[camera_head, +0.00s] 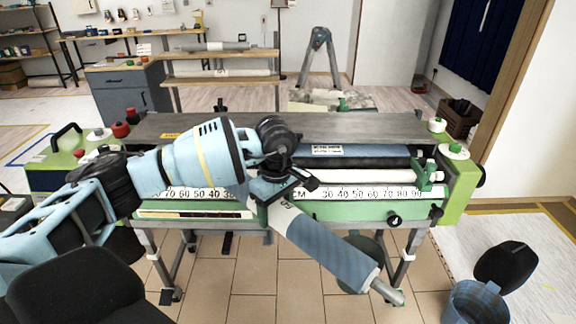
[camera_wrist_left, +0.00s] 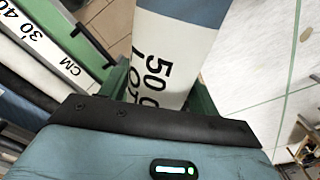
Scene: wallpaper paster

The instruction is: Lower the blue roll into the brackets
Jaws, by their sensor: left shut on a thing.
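The blue roll (camera_head: 335,252) has a white band with black print near its middle and a grey core end at lower right. My left gripper (camera_head: 283,188) is shut on the roll near the white band, which also shows in the left wrist view (camera_wrist_left: 165,60). The roll slants down to the right, its lower right end out in front of the wallpaper paster (camera_head: 340,212). A green bracket (camera_head: 424,178) stands near the machine's right end. The matching bracket on the left is hidden behind my arm or cannot be made out. My right gripper is not in view.
Another blue roll with a label (camera_head: 365,151) lies in the machine behind the white ruler strip (camera_head: 365,192). Green side housings stand at both ends. A blue bucket (camera_head: 474,303) is on the floor at lower right. Tiled floor in front is mostly clear.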

